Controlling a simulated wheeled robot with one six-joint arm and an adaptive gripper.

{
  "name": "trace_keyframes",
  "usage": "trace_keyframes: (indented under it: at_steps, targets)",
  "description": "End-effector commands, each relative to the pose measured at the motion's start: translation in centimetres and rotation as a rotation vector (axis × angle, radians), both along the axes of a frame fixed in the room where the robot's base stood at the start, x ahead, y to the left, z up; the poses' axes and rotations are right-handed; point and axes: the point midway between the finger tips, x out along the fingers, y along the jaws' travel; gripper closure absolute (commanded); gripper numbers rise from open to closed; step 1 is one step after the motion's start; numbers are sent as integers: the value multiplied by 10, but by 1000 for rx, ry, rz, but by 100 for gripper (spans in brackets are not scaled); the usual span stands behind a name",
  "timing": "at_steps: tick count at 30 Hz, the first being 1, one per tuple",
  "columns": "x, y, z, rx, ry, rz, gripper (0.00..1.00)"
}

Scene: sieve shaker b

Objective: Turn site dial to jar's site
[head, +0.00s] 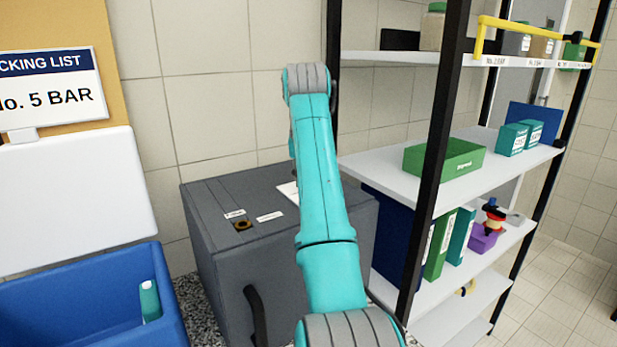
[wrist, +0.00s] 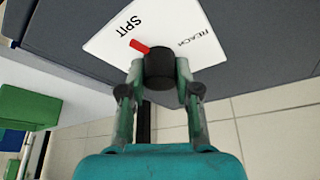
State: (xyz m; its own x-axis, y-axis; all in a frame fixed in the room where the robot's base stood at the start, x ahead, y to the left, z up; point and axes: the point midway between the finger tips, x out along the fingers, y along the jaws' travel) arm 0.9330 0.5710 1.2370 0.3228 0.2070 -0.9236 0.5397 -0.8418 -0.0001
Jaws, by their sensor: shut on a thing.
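The site dial is a black round knob (wrist: 159,63) with a red pointer (wrist: 139,47), on a white plate (wrist: 180,25) in the wrist view. The red pointer points up and left, towards "SPIT". My gripper (wrist: 160,72) is shut on the knob, one finger on each side. In the head view my arm hides the knob and gripper; only a sliver of the white plate (head: 287,190) shows. A jar with a green lid (head: 433,27) stands on the top shelf; its label cannot be read.
The plate is on a dark grey cabinet (head: 215,262). A shelf rack with a black post (head: 432,150) stands close right of my arm, holding a green bin (head: 440,160) and binders. A blue crate (head: 60,310) is at lower left, below a "No. 5 BAR" sign (head: 48,97).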

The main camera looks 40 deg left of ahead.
Motion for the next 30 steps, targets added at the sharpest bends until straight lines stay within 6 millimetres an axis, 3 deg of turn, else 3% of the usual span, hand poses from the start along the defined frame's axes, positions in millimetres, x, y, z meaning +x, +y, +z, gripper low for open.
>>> trace_keyframes:
  at_steps: [12,27,28,30]
  targets:
    - [0,0,0,-1,2,-162,100]
    - [0,0,-1,-2,1,-178,100]
    - [0,0,-1,-2,1,-178,63]
    - [0,0,-1,-2,1,-178,46]
